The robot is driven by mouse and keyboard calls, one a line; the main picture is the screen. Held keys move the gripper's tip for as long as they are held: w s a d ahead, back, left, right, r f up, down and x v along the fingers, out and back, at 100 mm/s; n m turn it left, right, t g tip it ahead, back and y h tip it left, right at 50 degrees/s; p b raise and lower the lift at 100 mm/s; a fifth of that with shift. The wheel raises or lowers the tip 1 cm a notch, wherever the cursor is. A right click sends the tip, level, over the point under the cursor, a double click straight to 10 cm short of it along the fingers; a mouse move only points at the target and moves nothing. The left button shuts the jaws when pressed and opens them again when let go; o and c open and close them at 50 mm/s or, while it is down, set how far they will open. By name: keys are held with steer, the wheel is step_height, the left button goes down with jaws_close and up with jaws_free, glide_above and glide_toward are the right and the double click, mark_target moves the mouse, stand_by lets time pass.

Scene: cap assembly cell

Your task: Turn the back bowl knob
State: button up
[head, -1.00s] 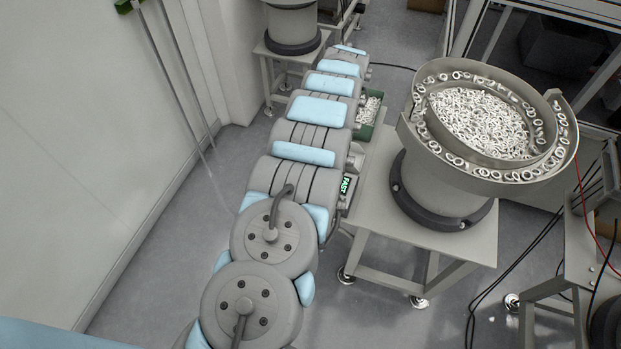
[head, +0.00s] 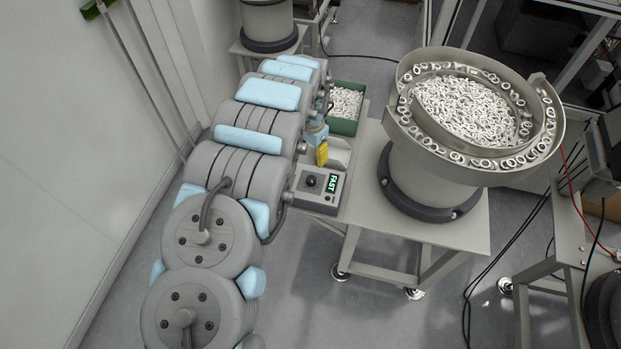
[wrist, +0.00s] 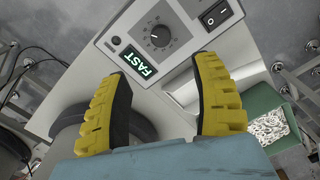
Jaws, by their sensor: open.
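The bowl knob (wrist: 160,36) is a black round dial on a grey control box (head: 306,198). In the head view the knob (head: 311,181) sits left of a lit display (head: 333,184) reading FAST; the display also shows in the wrist view (wrist: 138,62). My gripper (wrist: 164,95) has two yellow ribbed fingers with dark pads, wide apart and empty. The knob lies beyond the fingertips, not between them. In the head view my gripper (head: 321,153) is just behind the box, partly hidden by my arm.
A vibratory bowl (head: 468,110) full of metal rings stands right of the box on a bench (head: 455,230). A green bin (head: 345,127) of rings and a grey chute are behind the box. A rocker switch (wrist: 215,14) is on the box. A wall is at left.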

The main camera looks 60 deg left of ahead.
mark_target(312, 179)
steer(key=shift+w+f+b, duration=0.15)
steer(key=shift+f+b, duration=0.3)
steer(key=shift+f, duration=4.55)
steer(key=shift+f+b, duration=0.7)
steer(key=shift+f, duration=1.1)
steer(key=shift+a, duration=0.1)
jaws_close()
